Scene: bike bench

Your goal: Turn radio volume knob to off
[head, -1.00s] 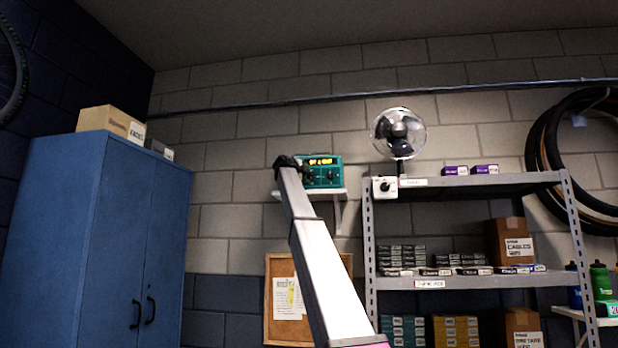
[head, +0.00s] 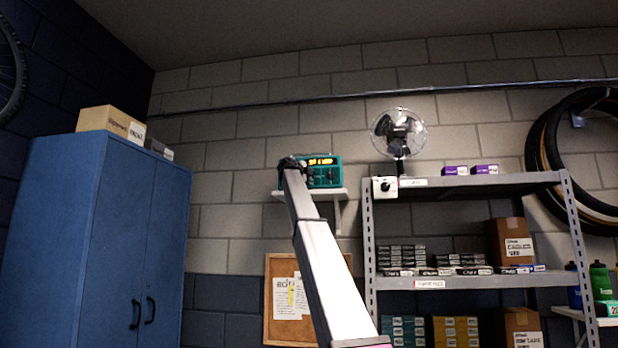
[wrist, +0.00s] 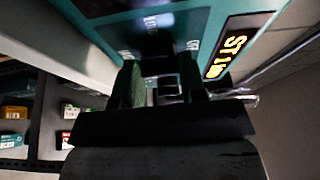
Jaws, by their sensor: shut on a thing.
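The teal radio (head: 327,172) sits on a small white wall shelf (head: 335,193), its amber display lit. The radio's face also fills the top of the wrist view (wrist: 199,35), where its lit display (wrist: 231,48) appears turned on its side. My gripper (head: 296,164) is at the left part of the radio's front and hides some of it. In the wrist view, my gripper (wrist: 162,88) is shut on a dark knob (wrist: 167,86) at the radio's face.
A fan (head: 399,135) with a white control box (head: 385,188) stands right of the radio on a grey metal shelf unit (head: 465,182). A blue cabinet (head: 90,240) is at left, and a corkboard (head: 283,325) hangs below.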

